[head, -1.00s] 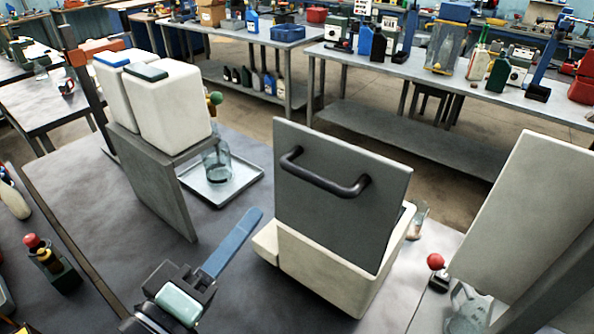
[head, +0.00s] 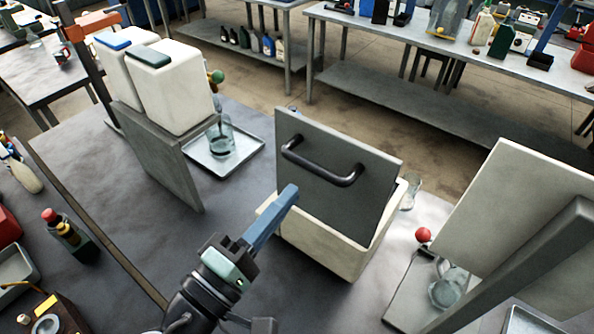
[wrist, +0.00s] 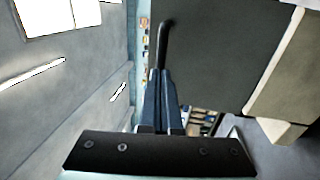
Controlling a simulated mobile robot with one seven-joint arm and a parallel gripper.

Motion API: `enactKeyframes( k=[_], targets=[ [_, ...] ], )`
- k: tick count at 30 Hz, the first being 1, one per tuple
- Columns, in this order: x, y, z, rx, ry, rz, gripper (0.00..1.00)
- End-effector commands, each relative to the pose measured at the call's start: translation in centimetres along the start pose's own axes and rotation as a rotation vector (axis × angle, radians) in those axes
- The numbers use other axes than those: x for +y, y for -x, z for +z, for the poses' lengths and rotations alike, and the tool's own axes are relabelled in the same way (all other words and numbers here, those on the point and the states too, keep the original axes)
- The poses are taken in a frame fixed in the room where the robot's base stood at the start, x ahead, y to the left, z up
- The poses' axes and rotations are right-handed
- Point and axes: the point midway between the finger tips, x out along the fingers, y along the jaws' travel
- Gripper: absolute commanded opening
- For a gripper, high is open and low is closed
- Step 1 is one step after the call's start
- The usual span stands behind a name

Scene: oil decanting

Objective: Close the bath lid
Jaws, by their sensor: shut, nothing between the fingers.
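The bath is a cream box (head: 318,240) on the grey table. Its dark grey lid (head: 335,180) stands upright, open, with a black bar handle (head: 322,168) on the face turned toward me. My gripper (head: 291,190) is shut and empty, its blue fingers pointing up and right. In the wrist view the shut fingers (wrist: 160,75) point toward the dark lid (wrist: 215,50) and a black bar, likely the handle, shows beyond the tips. Whether they touch is unclear.
Two cream containers (head: 170,90) stand on a grey stand at left, with a glass vessel (head: 222,140) on a tray (head: 228,162) beside it. A large cream panel (head: 520,220) and a glass vessel (head: 448,288) are at right. A bottle (head: 70,237) stands at left.

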Motion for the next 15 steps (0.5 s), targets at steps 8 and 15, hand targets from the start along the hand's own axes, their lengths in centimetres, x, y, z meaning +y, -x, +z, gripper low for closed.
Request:
enactKeyframes(
  k=[8, 15],
  targets=[
    [0.1, -3.1, 0.0, 0.000, 0.001, 0.000, 0.00],
    [0.0, -3.4, 0.0, 0.001, -0.001, 0.000, 0.00]
  ],
)
